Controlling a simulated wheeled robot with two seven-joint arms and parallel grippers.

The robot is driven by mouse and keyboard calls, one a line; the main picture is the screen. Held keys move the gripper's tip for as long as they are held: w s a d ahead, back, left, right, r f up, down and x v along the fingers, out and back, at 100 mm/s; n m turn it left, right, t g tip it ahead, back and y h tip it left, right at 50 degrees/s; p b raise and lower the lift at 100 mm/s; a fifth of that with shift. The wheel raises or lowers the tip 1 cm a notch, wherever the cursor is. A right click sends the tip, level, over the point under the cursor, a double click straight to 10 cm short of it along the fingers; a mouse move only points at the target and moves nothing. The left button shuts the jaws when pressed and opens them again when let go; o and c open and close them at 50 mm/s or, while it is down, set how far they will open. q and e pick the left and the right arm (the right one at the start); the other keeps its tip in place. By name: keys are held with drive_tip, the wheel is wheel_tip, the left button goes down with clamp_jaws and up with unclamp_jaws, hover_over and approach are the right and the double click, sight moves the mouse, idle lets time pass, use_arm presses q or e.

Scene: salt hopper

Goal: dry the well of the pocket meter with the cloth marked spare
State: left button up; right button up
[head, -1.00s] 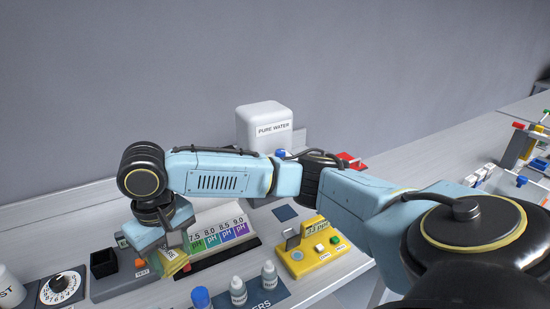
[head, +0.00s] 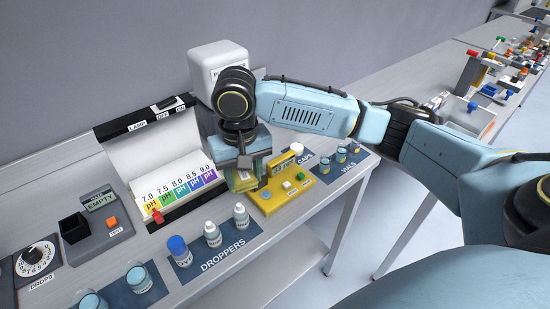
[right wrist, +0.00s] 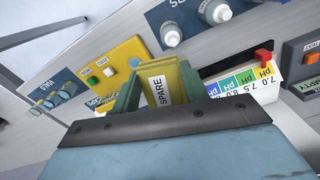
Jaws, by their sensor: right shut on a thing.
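The gripper points down, holding the cloth just left of the yellow pocket meter (head: 300,191). The meter lies on the bench with a round well (head: 266,195) at its near left end, close to the cloth. I cannot tell whether the cloth touches the meter. The meter also shows in the right wrist view (right wrist: 122,55), where the cloth and gripper hide part of it. My left gripper is not in view.
The pH colour chart (head: 178,177) stands left of the gripper. Dropper bottles (head: 212,234) stand in front on a dark mat. Vials (head: 341,153) and a white cap (head: 297,148) are beyond the meter. A grey tester (head: 100,215) reading EMPTY is further left.

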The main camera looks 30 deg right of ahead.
sight(254, 177)
drive_tip(key=m+p, duration=0.2)
drive_tip(key=p, duration=0.1)
drive_tip(key=m+p, duration=0.3)
drive_tip(key=d+m+p, duration=0.1)
drive_tip(key=m+p, duration=0.2)
drive_tip(key=shift+w+r, duration=0.25)
drive_tip(key=shift+r, duration=0.15)
drive_tip(key=m+p, duration=0.1)
drive_tip(key=m, duration=0.1)
drive_tip(key=m+p, duration=0.2)
drive_tip(key=s+d+f+m+p, duration=0.1)
drive_tip(key=m+p, duration=0.1)
drive_tip(key=shift+f, duration=0.1)
drive_tip(key=shift+d+f+m+p, duration=0.1)
drive_tip(key=shift+f+m+p, duration=0.05)
drive_tip(key=shift+m+p, duration=0.3)
drive_tip(key=shift+f, duration=0.2)
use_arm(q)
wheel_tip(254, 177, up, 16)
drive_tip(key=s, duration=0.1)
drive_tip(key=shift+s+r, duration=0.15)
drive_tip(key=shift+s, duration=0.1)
use_arm(e)
drive_tip(key=shift+s, duration=0.1)
